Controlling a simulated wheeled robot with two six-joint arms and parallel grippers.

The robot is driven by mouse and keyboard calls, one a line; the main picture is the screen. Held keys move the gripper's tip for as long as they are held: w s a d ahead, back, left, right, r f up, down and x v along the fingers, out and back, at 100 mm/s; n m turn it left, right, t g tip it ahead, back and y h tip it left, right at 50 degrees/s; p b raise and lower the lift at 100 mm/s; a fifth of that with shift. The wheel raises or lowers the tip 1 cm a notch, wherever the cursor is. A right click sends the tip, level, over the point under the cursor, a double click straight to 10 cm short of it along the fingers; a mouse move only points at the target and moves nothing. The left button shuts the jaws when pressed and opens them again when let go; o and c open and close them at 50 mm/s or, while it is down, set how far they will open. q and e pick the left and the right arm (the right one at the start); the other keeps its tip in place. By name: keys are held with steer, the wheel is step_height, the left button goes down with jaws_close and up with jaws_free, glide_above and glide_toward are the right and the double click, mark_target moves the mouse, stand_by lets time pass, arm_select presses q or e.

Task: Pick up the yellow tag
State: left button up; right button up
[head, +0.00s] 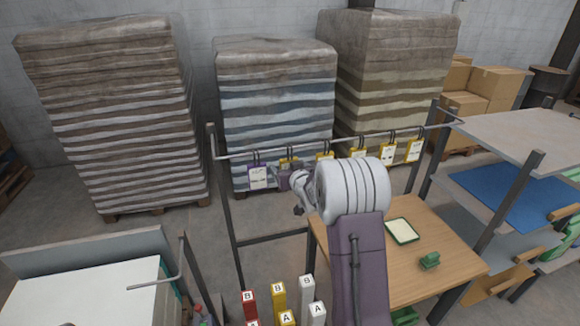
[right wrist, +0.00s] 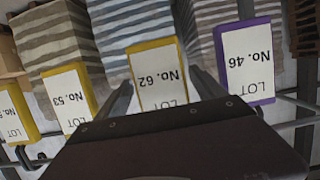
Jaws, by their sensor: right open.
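Several yellow-framed tags and one purple-framed tag (head: 258,178) hang from a rail. The purple one, No. 46, is at the rail's left end in the head view; it also shows in the right wrist view (right wrist: 248,60). The yellow tag No. 62 (right wrist: 158,76) hangs beside it, mostly hidden by my gripper in the head view. My right gripper (head: 285,181) is open; in the right wrist view its fingers stand either side of tag No. 62, with no clear grip on it. Yellow tag No. 53 (right wrist: 70,96) hangs next to it. My left gripper is out of view.
The metal rail (head: 228,154) spans a post frame. Wrapped pallet stacks (head: 275,90) stand behind it. A wooden table (head: 440,240) with a green-rimmed tray (head: 402,222) is right of my arm. Red, yellow and white lettered blocks (head: 279,298) stand in front.

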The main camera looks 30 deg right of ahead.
steer(key=shift+w+f, duration=0.35)
steer(key=shift+w, duration=0.45)
steer(key=shift+s+r, duration=0.15)
steer(key=shift+s, duration=0.1)
steer(key=c, duration=1.2)
steer(key=shift+c, duration=1.2)
steer(key=shift+r, duration=0.4)
arm_select(q)
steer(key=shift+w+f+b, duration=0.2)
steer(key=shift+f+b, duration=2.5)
steer(key=shift+b, duration=0.1)
arm_select(e)
steer(key=s+a, duration=0.4)
steer(key=s, duration=1.3)
steer(key=shift+s+r, duration=0.2)
steer(key=shift+r, duration=0.15)
